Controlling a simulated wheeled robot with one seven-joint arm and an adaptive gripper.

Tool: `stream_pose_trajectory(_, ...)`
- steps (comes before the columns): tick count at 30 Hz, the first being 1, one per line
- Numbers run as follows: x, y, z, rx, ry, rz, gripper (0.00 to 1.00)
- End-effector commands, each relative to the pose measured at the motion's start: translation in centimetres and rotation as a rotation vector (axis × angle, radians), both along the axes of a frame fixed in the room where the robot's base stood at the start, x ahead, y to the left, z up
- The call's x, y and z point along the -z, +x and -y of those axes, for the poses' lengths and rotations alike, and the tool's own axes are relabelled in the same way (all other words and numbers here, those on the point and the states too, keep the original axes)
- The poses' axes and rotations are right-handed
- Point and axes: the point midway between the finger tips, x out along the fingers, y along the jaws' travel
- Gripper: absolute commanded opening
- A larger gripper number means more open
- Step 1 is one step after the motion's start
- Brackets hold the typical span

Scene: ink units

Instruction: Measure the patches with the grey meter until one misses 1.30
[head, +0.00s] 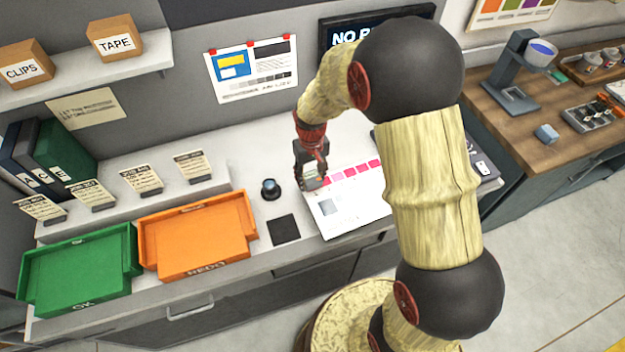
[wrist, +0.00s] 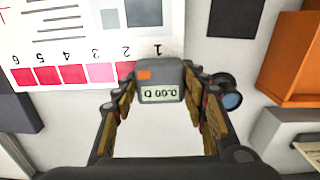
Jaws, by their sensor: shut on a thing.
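My gripper (head: 311,160) is shut on the grey meter (wrist: 172,76). The meter has an orange button, and its display reads 0.00 D, upside down in the wrist view. In the head view the meter (head: 312,183) is at the left end of the row of pink patches (head: 349,172) on the white printed sheet (head: 345,214). In the wrist view the patches (wrist: 73,73) are numbered 1 to 6 from right to left. The meter is over the place of patch 1 and hides it. I cannot tell whether it touches the sheet.
A small dark cylinder with a blue top (head: 270,189) and a dark square (head: 284,229) lie left of the sheet. The orange REDO tray (head: 200,262) and the green OK tray (head: 80,290) stand further left. Several cards (head: 141,180) stand on the ledge behind. A screen (head: 340,36) is partly hidden.

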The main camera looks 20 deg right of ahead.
Motion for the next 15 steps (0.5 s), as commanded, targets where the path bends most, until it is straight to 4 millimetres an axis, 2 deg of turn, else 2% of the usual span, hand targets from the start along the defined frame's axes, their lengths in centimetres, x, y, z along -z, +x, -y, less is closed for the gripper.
stream_pose_trajectory(4,1.19,-0.03,-0.01,0.000,0.000,-0.001,0.16)
stream_pose_trajectory(15,1.17,-0.04,-0.01,0.000,0.000,0.000,0.16)
